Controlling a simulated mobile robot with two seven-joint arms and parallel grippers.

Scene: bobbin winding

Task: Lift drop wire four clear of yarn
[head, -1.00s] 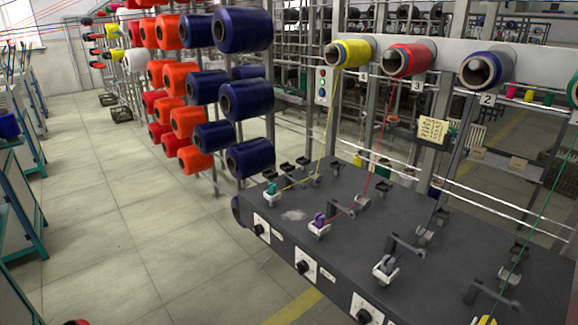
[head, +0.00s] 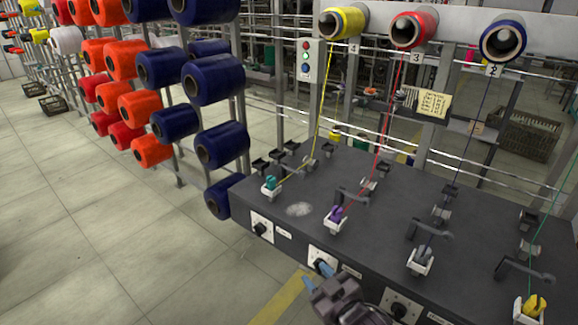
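Yellow yarn (head: 325,105) runs from the yellow cone (head: 343,22) at label 4 down to a small guide (head: 310,163), then to a teal bobbin (head: 270,184) in a white holder on the dark machine top (head: 300,209). Drop wire four is too small to make out clearly among the dark fittings beside this yarn. My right gripper (head: 316,275) is at the bottom, low in front of the machine's front face. Its two bluish fingertips are apart with nothing between them. It is well short of the yellow yarn. My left gripper is out of view.
Red yarn (head: 391,110) leads to a purple bobbin (head: 336,215) beside a dark lever (head: 350,193). A similar lever (head: 430,229) stands in lane 2. Black knobs (head: 261,229) line the front face. Orange and navy cones (head: 222,144) crowd the left.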

